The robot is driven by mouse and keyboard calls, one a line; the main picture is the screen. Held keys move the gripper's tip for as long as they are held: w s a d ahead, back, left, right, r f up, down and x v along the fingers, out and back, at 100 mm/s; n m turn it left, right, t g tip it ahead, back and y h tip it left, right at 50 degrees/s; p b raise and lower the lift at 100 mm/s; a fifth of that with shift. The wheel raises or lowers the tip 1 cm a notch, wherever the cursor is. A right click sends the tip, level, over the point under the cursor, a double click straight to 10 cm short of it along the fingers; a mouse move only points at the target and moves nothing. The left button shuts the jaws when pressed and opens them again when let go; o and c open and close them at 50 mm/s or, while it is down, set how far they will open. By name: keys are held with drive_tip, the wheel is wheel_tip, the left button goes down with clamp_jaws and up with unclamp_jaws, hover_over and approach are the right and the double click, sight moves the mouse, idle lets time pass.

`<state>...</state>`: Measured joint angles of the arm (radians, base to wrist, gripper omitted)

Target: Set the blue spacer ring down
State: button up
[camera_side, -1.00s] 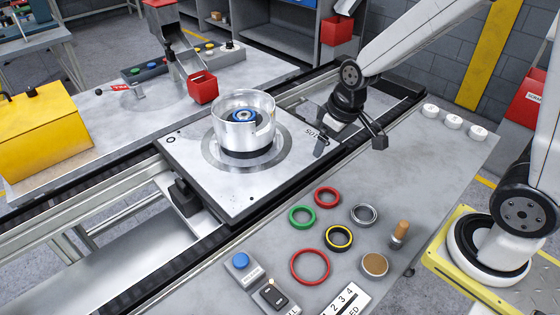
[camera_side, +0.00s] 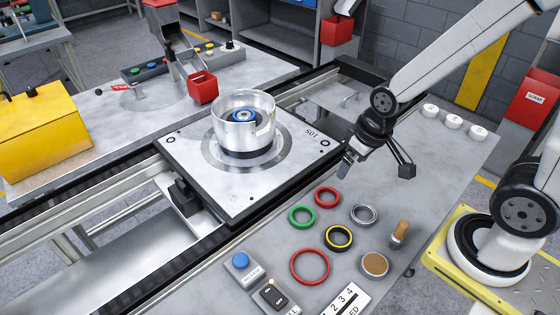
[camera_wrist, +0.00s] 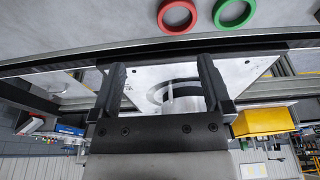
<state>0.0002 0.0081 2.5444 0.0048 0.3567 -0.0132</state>
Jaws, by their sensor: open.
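The blue spacer ring (camera_side: 243,115) lies inside the open silver drum (camera_side: 246,134), around the hub at its centre. I cannot tell whether it is fully seated. The drum stands upright on the pallet (camera_side: 185,163).
On the near bench lie a red ring (camera_side: 327,187), a green ring (camera_side: 289,216), a yellow-black ring (camera_side: 328,241), a larger red ring (camera_side: 293,265) and a grey ring (camera_side: 353,214). A wooden-handled tool (camera_side: 400,233) stands beside them. A yellow box (camera_side: 45,135) is far left.

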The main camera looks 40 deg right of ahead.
sight(243, 114)
drive_tip(key=w+r+n+y, duration=0.1)
drive_tip(key=w+r+n, duration=0.1)
drive_tip(key=w, duration=0.7)
drive_tip(key=w+a+r+n+y, duration=0.1)
drive_tip(key=w+r+n, duration=0.1)
drive_tip(key=w, duration=0.8)
drive_tip(key=w+a+r+n+t, duration=0.1)
drive_tip(key=w+r+n, duration=0.2)
drive_tip(key=w, duration=0.7)
drive_tip(key=shift+a+n+y, duration=0.25)
drive_tip(key=shift+n+y, duration=0.15)
drive_tip(key=shift+n, duration=0.1)
drive_tip(key=shift+f, duration=0.1)
drive_tip(key=shift+x, duration=3.8)
drive_tip(key=shift+s+a, duration=0.15)
drive_tip(key=shift+a, duration=0.05)
drive_tip(key=shift+c, duration=0.2)
drive_tip(key=c, duration=1)
drive_tip(key=shift+r, duration=0.2)
